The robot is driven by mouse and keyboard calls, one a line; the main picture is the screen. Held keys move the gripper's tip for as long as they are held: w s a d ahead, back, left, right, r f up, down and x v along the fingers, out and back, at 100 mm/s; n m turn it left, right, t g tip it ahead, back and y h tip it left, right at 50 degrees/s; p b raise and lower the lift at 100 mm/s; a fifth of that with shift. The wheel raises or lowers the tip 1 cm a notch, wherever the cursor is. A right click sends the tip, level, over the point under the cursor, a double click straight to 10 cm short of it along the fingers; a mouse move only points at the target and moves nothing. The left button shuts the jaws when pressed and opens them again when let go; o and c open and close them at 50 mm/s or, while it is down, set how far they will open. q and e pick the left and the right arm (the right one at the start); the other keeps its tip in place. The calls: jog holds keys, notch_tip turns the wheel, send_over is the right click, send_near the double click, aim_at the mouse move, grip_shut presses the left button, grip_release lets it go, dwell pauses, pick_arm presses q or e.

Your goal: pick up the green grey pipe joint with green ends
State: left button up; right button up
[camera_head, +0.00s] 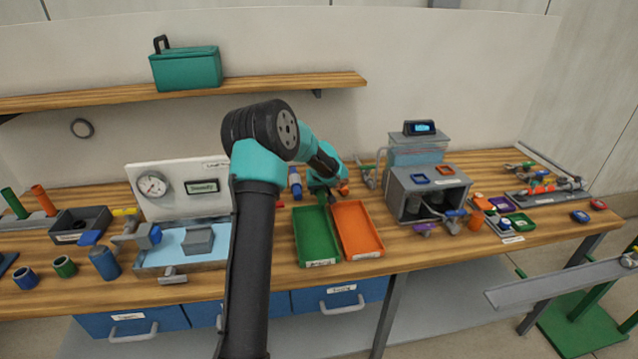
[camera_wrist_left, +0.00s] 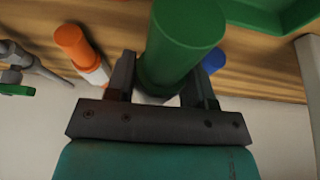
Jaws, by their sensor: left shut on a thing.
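The pipe joint with green ends (camera_wrist_left: 183,35) fills the upper middle of the left wrist view, one large green end toward the camera. A pale grey part shows just below it, between the fingers. My left gripper (camera_wrist_left: 163,80) is shut on this joint, one dark finger on each side. In the head view my left gripper (camera_head: 327,193) is behind the green tray, with a bit of green at its tips. My arm hides part of the bench there. My right gripper is not in view.
The green tray (camera_head: 302,236) and the orange tray (camera_head: 374,241) lie empty in front of my gripper. An orange-ended joint (camera_wrist_left: 75,43) and a blue-ended one (camera_wrist_left: 214,61) stand close on either side.

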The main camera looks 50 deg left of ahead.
aim_at(320, 197)
pick_arm(q)
jog(key=s+d, duration=0.2)
jog(key=d, duration=0.1)
jog(key=s+d, duration=0.1)
jog(key=s, duration=0.1)
jog(key=shift+d+r, duration=0.3)
jog(key=shift+d, duration=0.05)
dwell(0.4)
